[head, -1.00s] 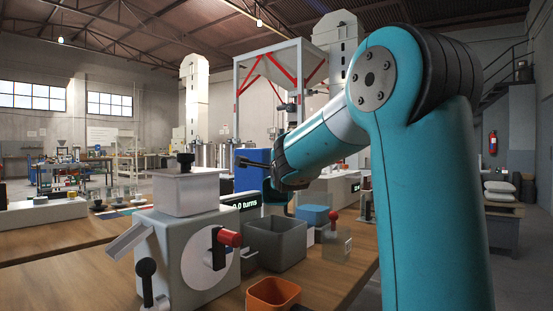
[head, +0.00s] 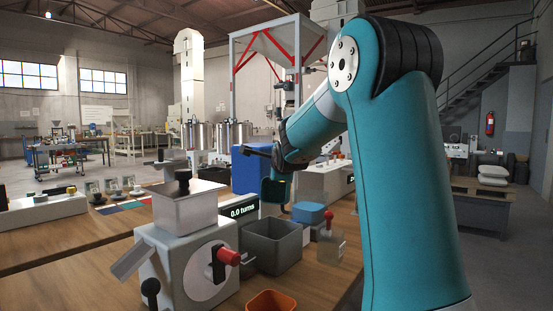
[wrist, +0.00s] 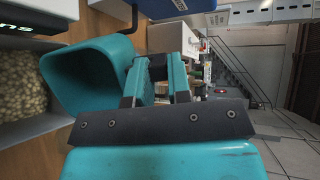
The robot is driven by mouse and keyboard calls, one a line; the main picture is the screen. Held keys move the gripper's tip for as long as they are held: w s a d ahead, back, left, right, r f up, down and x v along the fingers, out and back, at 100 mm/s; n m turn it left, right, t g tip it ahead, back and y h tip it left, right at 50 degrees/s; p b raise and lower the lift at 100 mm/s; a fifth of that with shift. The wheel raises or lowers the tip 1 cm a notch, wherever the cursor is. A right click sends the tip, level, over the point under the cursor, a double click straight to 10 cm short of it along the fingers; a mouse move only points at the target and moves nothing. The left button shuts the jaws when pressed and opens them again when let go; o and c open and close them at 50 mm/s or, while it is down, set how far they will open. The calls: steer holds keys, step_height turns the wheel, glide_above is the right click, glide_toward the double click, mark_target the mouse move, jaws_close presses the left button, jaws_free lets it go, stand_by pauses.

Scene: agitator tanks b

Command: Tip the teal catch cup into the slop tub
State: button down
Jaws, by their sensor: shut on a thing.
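The teal catch cup (wrist: 90,72) is in my gripper (wrist: 156,68), which is shut on it. In the wrist view its mouth opens toward the picture's left, and I see no contents in the visible inside. In the head view the cup (head: 276,194) hangs at the end of my arm, above the bench and behind a grey open tub. That grey tub (head: 273,246) stands on the bench right of the crank machine; I cannot tell for sure whether it is the slop tub.
A crank machine (head: 190,262) with a red handle stands front left. An orange container (head: 272,302) is at the front edge. A small blue-topped block (head: 308,214) and a red-knobbed clear piece (head: 330,243) stand right of the grey tub. Pale pellets (wrist: 22,85) show in the wrist view.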

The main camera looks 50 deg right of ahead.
steer(key=shift+w+d+r+g+p, duration=0.15)
steer(key=shift+d+g+p, duration=0.15)
steer(key=shift+p, duration=0.15)
steer(key=shift+y, duration=0.4)
steer(key=shift+w+d+r+m+p, duration=0.1)
steer(key=shift+d+r+m+p, duration=0.15)
steer(key=shift+p, duration=0.95)
steer(key=y+p, duration=0.1)
steer(key=p, duration=0.1)
steer(key=d+g+y+p, duration=0.1)
steer(key=p, duration=0.2)
steer(key=w+d+m+g+p, duration=0.1)
steer(key=p, duration=0.2)
steer(key=shift+f+y, duration=0.25)
steer(key=shift+y, duration=0.15)
steer(key=shift+w+d+f+p, duration=0.1)
steer(key=shift+d+f+p, duration=0.1)
steer(key=shift+p, duration=0.3)
steer(key=shift+g+y+p, duration=0.3)
steer(key=shift+p, duration=0.2)
